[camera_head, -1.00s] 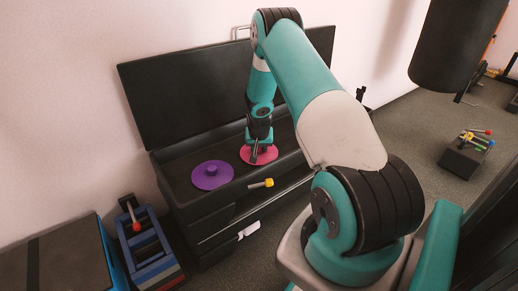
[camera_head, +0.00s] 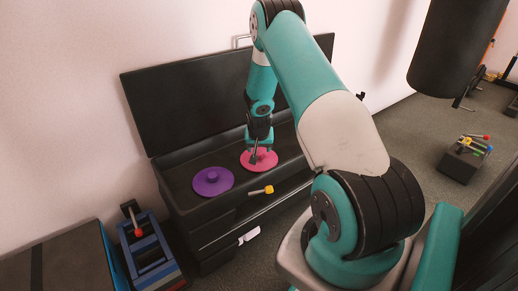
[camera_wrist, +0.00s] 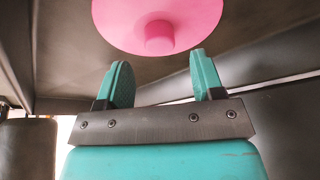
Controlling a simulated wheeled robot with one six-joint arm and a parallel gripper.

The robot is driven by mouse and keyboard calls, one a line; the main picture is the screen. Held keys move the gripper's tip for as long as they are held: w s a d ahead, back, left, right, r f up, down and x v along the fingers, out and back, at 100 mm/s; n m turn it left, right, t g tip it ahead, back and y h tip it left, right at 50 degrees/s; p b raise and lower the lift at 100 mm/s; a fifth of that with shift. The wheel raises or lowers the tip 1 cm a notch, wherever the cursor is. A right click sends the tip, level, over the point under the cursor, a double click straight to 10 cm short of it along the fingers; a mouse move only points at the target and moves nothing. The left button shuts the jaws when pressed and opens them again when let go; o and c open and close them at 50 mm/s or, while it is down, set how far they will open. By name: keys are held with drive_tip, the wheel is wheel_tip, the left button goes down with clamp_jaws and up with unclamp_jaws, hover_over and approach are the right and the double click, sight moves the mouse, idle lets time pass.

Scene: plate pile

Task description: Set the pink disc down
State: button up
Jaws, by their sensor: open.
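The pink disc (camera_head: 246,162) lies flat on the top of the black cabinet (camera_head: 178,164), to the right of a purple disc (camera_head: 212,181). In the wrist view the pink disc (camera_wrist: 120,22) shows a round pink knob at its middle. My gripper (camera_head: 259,155) is over the pink disc in the head view and partly covers it. In the wrist view my gripper (camera_wrist: 160,75) has its two teal fingers spread apart, with nothing between them. The knob is beyond the fingertips and apart from them.
A yellow-ended handle (camera_head: 262,191) sticks out at the cabinet's front edge. The cabinet's black back panel (camera_head: 190,95) stands upright behind the discs. A blue rack (camera_head: 150,250) stands on the floor at the left. A black hanging bag (camera_head: 455,45) is at the upper right.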

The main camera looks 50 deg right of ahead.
drive_tip(key=p+v, duration=0.3)
drive_tip(key=v, duration=0.5)
drive_tip(key=s+a+r+n+y, duration=0.1)
drive_tip(key=a+r+n+y, duration=0.15)
drive_tip(key=a+r, duration=0.5)
drive_tip(key=a+r+n+y, duration=0.1)
drive_tip(key=a+r+n, duration=0.25)
drive_tip(key=a, duration=0.65)
drive_tip(key=s+a+r+n+y, duration=0.1)
drive_tip(key=a+r+n, duration=0.1)
drive_tip(key=a+r, duration=0.6)
drive_tip(key=s+a+r+n+g+y, duration=0.1)
drive_tip(key=s+a+r+n, duration=0.3)
drive_tip(key=s+a, duration=0.4)
drive_tip(key=s+a+r+n+g+y, duration=0.2)
drive_tip(key=s+a+r+n, duration=0.2)
drive_tip(key=s+a, duration=0.4)
drive_tip(key=s+n, duration=0.1)
drive_tip(key=s, duration=0.4)
drive_tip(key=shift+s+a, duration=0.25)
drive_tip(key=shift+s, duration=0.05)
